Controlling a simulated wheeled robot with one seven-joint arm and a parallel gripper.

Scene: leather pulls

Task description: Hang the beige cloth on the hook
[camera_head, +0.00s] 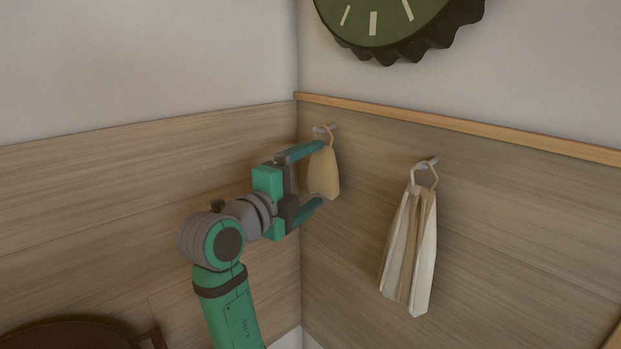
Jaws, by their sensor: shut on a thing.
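The beige cloth (324,177) is near the corner, with a small loop (321,134) at its top. The loop overlaps a short hook (330,127) on the right wall; I cannot tell whether it is around the hook or in front of it. My gripper (320,172) is shut on the beige cloth, with one finger at its upper end and the other at its lower end. The fingers are spread wide across the cloth's height. The fingertips' exact contact is too small to make out.
A second cloth, striped white and tan (409,250), hangs by its loop from another hook (431,162) to the right. A green clock (385,20) is on the wall above. A brown rounded object (70,335) shows at lower left. The wall corner is close to my gripper.

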